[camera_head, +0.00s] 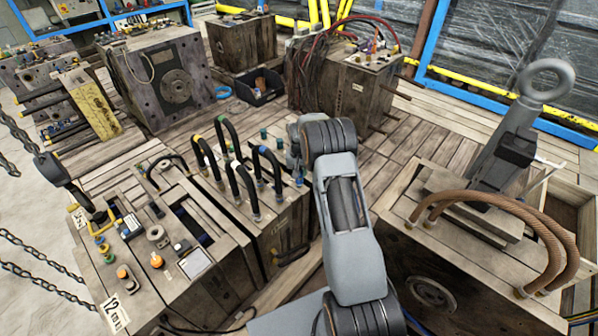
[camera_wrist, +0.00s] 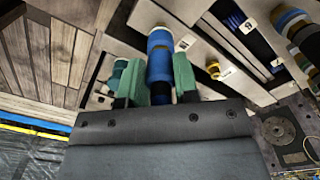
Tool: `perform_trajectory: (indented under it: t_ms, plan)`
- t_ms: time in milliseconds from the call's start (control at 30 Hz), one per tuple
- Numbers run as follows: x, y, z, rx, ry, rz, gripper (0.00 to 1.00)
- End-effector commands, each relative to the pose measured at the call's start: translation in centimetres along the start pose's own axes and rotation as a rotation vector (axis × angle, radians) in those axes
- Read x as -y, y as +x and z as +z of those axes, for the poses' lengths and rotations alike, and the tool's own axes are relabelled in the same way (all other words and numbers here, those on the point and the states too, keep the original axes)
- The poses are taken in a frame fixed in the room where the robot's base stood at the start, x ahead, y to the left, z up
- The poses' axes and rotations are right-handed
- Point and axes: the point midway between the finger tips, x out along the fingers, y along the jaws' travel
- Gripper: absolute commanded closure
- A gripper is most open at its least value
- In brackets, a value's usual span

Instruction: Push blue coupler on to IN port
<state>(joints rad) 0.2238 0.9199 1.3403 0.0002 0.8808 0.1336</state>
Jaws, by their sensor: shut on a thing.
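The blue coupler (camera_wrist: 160,62) is in the wrist view, between the green finger pads of my gripper (camera_wrist: 159,84). The pads touch it on both sides, and its far end points at the wooden-looking mould top. In the head view my gripper (camera_head: 297,165) is low over the right edge of the hose-topped mould block (camera_head: 283,222), and a bit of blue shows beneath it. The IN port cannot be picked out. White labels (camera_wrist: 248,26) lie near the coupler, but I cannot read them. Whether the coupler touches a port is hidden.
Several black looped hoses (camera_head: 233,135) with coloured ends stand close left of my gripper. A mould block with brown hoses (camera_head: 500,205) stands to the right. A mould with loose fittings (camera_head: 150,262) is at front left. Planked floor (camera_head: 425,135) lies clear behind.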

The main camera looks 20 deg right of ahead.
Motion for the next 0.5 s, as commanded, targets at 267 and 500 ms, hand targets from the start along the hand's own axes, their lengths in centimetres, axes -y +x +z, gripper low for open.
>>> perform_trajectory:
  t_ms: [267, 500]
  plan:
    - [0.00, 0.03, -0.01, 0.000, 0.000, 0.000, 1.00]
    - [-0.01, 0.30, -0.01, 0.000, 0.000, 0.000, 1.00]
